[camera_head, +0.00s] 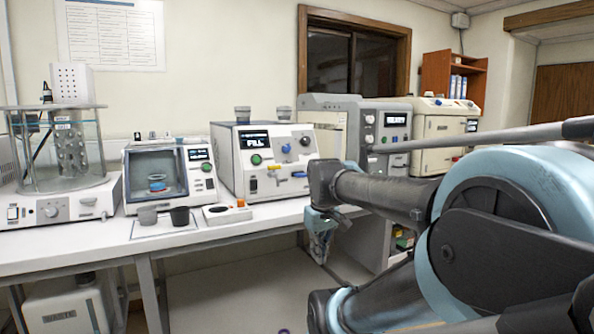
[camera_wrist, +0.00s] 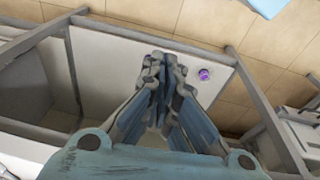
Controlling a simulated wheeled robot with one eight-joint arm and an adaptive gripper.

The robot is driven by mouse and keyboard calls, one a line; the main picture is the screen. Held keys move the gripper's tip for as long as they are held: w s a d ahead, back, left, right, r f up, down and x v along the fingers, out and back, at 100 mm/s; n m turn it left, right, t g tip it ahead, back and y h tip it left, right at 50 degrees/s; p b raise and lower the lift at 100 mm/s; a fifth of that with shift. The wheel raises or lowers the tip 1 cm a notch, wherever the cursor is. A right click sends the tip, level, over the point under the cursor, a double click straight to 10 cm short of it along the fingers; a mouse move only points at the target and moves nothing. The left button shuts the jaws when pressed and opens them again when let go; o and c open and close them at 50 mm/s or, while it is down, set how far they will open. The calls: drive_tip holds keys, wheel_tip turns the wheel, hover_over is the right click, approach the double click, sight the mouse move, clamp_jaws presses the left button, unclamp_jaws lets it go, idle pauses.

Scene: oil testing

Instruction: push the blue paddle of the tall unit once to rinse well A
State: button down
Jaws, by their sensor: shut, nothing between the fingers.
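A white bench unit (camera_head: 232,165) with a lit FILL display stands mid-bench, with two grey cups on top. My gripper (camera_head: 320,257) hangs pointing down in front of the bench, apart from the units. In the wrist view my gripper (camera_wrist: 168,62) is shut and empty.
A glass bath (camera_head: 62,150) and a small windowed chamber (camera_head: 168,180) stand on the left. Two cups and a small tray with an orange item (camera_head: 241,203) sit near the bench's front edge. A purple object (camera_wrist: 204,74) lies low down. The floor before the bench looks clear.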

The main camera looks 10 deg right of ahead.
drive_tip(key=w+r+n, duration=0.9)
drive_tip(key=w+r, duration=0.6)
drive_tip(key=r, duration=0.5)
wheel_tip(320, 180, up, 13)
drive_tip(key=n+g, duration=0.2)
drive_tip(key=n, duration=0.7)
hover_over(298, 175)
drive_tip(key=shift+w+f, duration=0.1)
drive_tip(key=shift+w, duration=0.1)
drive_tip(key=shift+f, duration=0.15)
wheel_tip(298, 175, down, 14)
drive_tip(key=shift+d+r, duration=0.1)
